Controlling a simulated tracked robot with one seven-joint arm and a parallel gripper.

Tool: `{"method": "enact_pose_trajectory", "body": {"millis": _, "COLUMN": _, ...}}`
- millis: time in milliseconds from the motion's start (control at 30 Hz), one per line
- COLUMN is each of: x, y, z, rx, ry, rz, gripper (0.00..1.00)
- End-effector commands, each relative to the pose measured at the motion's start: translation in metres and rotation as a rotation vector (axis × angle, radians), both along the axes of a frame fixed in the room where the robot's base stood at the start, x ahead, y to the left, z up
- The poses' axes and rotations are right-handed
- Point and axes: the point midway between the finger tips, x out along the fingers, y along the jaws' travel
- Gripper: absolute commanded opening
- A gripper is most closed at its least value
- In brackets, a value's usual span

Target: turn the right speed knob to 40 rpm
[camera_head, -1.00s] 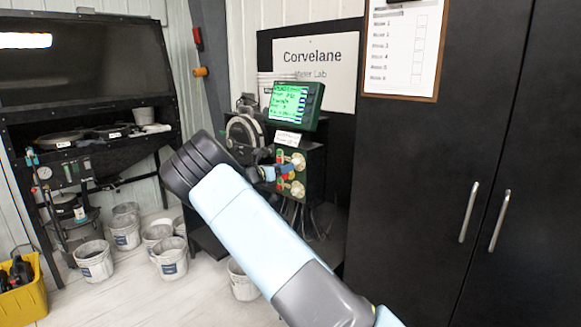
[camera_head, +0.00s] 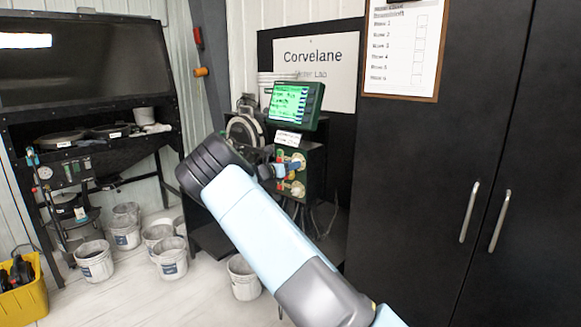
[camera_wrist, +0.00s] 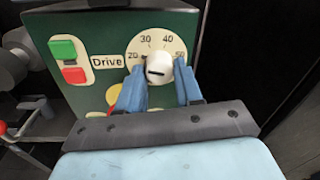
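In the wrist view a round white knob (camera_wrist: 159,67) with a short dark mark sits on a pale dial (camera_wrist: 140,45) printed 20, 30, 40 and 50. The dial is on a dark green panel (camera_wrist: 100,30), right of a "Drive" label. I cannot tell which number the knob's mark points to. My gripper's (camera_wrist: 159,76) two blue fingers stand apart, one on each side of the knob; contact is not clear. In the head view my gripper (camera_head: 279,170) is at the control box's upper dial (camera_head: 298,161); a lower dial (camera_head: 298,188) is below it.
A green button (camera_wrist: 62,49) and a red button (camera_wrist: 74,75) are left of the dial. A green-lit monitor (camera_head: 295,103) stands on the control box. A black cabinet (camera_head: 440,180) is at the right. Several buckets (camera_head: 94,262) stand on the floor.

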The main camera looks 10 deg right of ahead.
Motion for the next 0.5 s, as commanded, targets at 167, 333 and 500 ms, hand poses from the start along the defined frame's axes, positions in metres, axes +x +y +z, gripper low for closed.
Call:
{"method": "enact_pose_trajectory", "body": {"millis": 167, "x": -0.0001, "y": -0.0001, "z": 0.0000, "rx": 0.000, "ry": 0.000, "rz": 0.000, "gripper": 0.17}}
{"method": "enact_pose_trajectory", "body": {"millis": 333, "x": 0.0001, "y": 0.0048, "z": 0.0001, "rx": 0.001, "ry": -0.001, "rz": 0.002, "gripper": 0.03}}
{"method": "enact_pose_trajectory", "body": {"millis": 500, "x": 0.0000, "y": 0.0014, "z": 0.0000, "rx": 0.007, "ry": -0.009, "rz": 0.001, "gripper": 0.04}}
